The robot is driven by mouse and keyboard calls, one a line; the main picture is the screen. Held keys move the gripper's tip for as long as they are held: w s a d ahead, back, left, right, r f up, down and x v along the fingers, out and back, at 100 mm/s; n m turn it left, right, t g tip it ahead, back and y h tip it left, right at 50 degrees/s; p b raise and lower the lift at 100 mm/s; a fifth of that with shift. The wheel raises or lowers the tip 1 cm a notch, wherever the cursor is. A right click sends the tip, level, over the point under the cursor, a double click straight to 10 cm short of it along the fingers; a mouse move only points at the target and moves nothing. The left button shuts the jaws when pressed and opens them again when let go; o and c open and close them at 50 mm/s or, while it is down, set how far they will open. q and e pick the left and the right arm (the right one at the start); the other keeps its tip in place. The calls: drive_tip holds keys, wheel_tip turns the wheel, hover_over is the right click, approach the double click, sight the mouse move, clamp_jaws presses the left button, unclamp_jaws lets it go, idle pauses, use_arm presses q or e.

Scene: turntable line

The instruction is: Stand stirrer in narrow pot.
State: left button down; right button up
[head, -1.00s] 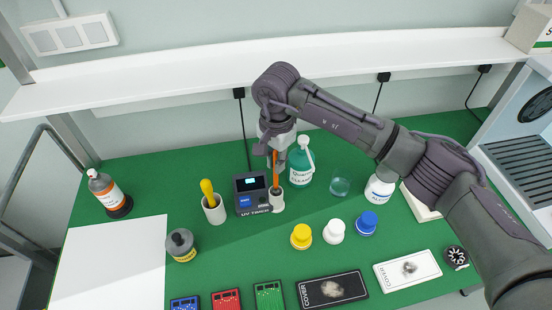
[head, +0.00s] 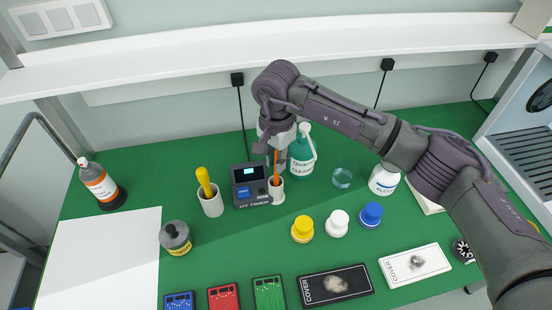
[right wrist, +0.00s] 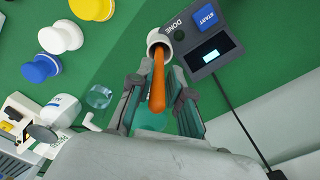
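The orange stirrer (head: 276,168) stands nearly upright with its lower end inside the narrow white pot (head: 277,193). In the right wrist view the stirrer (right wrist: 157,82) runs into the mouth of the pot (right wrist: 155,37). My right gripper (right wrist: 159,88) is around the upper stirrer from above, its fingers apart with a gap showing on each side of it. In the head view the right gripper (head: 274,146) is partly hidden by its own wrist. My left gripper is in neither view.
The UV timer (head: 250,185) stands close to the pot's left. A wider white pot (head: 211,203) with a yellow-handled tool is further left. A green cleaner bottle (head: 302,160) stands close behind right. Yellow, white and blue knobbed pieces (head: 337,223) stand in front.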

drive_tip(key=o, duration=0.3)
wheel_tip(320, 180, up, 12)
idle(0.6)
idle(0.7)
